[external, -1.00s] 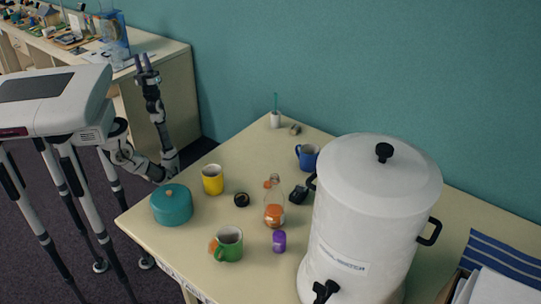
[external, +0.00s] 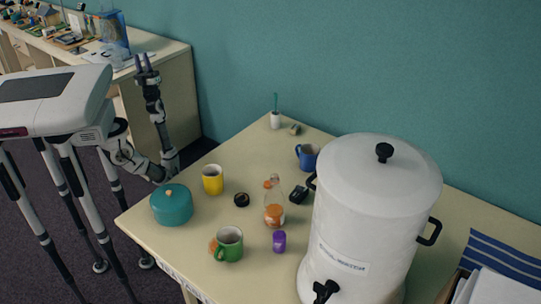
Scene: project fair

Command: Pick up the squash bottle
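The squash bottle (external: 274,210) is clear with orange liquid, an orange label and an orange cap. It stands upright near the middle of the cream table, left of the large white urn. My gripper (external: 146,63) is raised above the floor, left of the table and well apart from the bottle. Its two fingers point up and are spread, with nothing between them.
The white urn (external: 372,220) is a tall obstacle. A teal pot (external: 172,206), yellow mug (external: 212,180), green mug (external: 229,246), purple item (external: 279,241), dark round item (external: 241,199), black object (external: 299,194) and blue mug (external: 307,157) surround the bottle.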

